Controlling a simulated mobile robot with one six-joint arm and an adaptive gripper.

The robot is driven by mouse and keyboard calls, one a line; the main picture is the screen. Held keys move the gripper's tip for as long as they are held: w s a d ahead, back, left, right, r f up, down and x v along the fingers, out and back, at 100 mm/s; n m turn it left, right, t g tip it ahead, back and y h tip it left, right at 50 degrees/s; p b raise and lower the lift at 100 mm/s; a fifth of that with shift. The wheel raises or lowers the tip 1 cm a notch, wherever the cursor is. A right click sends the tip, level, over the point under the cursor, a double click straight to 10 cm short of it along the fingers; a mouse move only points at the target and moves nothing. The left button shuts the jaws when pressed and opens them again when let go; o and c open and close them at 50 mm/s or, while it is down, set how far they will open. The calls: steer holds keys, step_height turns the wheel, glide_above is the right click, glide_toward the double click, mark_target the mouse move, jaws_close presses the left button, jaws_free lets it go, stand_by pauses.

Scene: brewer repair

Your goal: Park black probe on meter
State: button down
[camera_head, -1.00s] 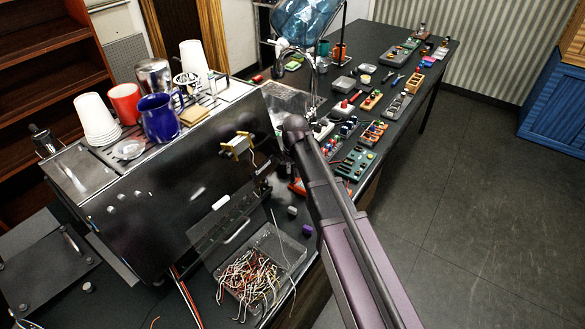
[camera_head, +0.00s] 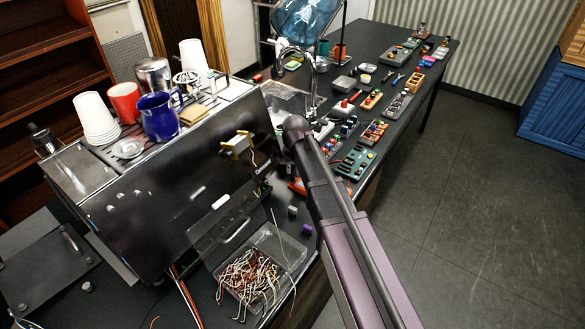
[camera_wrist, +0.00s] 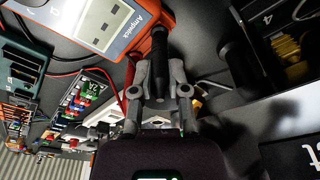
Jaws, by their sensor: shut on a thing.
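I cannot tell whether the probe touches the meter. A red probe (camera_wrist: 131,72) lies just left of my gripper. In the head view, a small orange-red part of the meter (camera_head: 297,187) shows left of my arm; my gripper and the black probe are hidden there.
In the wrist view, a fuse block (camera_wrist: 82,100) and a green block (camera_wrist: 20,68) lie left, with a red lead between. A black box (camera_wrist: 285,45) with yellow parts is right. In the head view, a clear tray of wires (camera_head: 262,262) sits at the front.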

steer(key=c, duration=0.5)
jaws_free()
steer(key=shift+c, duration=0.2)
steer(key=shift+r, duration=0.15)
step_height(320, 180, up, 8)
steer(key=p, duration=0.8)
steer(key=shift+f, duration=0.2)
steer(key=s+d, duration=0.1)
steer(key=d, duration=0.2)
steer(key=s+d+f+b, duration=0.1)
steer(key=d, duration=0.3)
steer(key=s+d, duration=0.1)
steer(key=d, duration=0.3)
steer(key=shift+s+d+f+b, duration=0.1)
steer(key=shift+d+f+b, duration=0.1)
steer(key=shift+f+b, duration=0.1)
steer(key=s+d+f+b, duration=0.1)
steer(key=s+d, duration=0.5)
steer(key=d, duration=0.6)
steer(key=shift+m, duration=0.3)
